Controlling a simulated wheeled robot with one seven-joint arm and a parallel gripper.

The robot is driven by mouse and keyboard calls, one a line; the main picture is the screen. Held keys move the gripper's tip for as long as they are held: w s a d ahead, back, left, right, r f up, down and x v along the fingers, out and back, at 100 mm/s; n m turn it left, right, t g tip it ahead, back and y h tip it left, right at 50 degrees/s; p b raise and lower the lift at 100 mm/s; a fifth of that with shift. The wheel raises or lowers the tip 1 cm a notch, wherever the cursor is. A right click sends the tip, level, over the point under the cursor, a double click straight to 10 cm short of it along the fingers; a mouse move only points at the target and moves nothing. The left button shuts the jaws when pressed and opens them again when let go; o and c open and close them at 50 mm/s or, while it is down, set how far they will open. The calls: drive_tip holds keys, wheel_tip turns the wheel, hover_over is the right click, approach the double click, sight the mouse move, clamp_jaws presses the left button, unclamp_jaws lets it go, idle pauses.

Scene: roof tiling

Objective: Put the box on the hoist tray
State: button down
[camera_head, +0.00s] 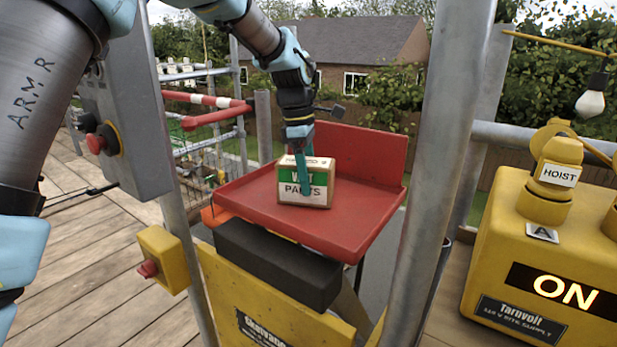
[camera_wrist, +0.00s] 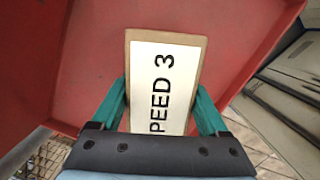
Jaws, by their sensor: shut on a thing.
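The box (camera_head: 318,182) is a small brown carton with a green and white label whose lower line reads "PARTS". It is over the red hoist tray (camera_head: 350,222) and appears to rest on its floor, though the base contact is hard to confirm. My gripper (camera_head: 303,178) reaches down from above and is shut on the box, with a teal finger across its front. In the wrist view, the box (camera_wrist: 165,80) shows its white top label "PEED 3" between the two teal fingers (camera_wrist: 162,108). The tray (camera_wrist: 88,70) shows red beneath and around it.
A grey post (camera_head: 440,130) stands just right of the tray. A yellow hoist supply box (camera_head: 545,250) reading "ON" is farther right. A grey control box (camera_head: 125,120) and a yellow box with a red button (camera_head: 163,260) are at left. The tray floor beside the box is clear.

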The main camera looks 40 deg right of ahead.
drive_tip(key=shift+f, duration=0.15)
drive_tip(key=shift+f, duration=0.1)
unclamp_jaws()
drive_tip(key=r, duration=0.4)
drive_tip(key=w+r, duration=0.1)
drive_tip(key=r, duration=0.3)
drive_tip(key=a+r, duration=0.1)
drive_tip(key=r, duration=0.3)
drive_tip(key=shift+w, duration=0.2)
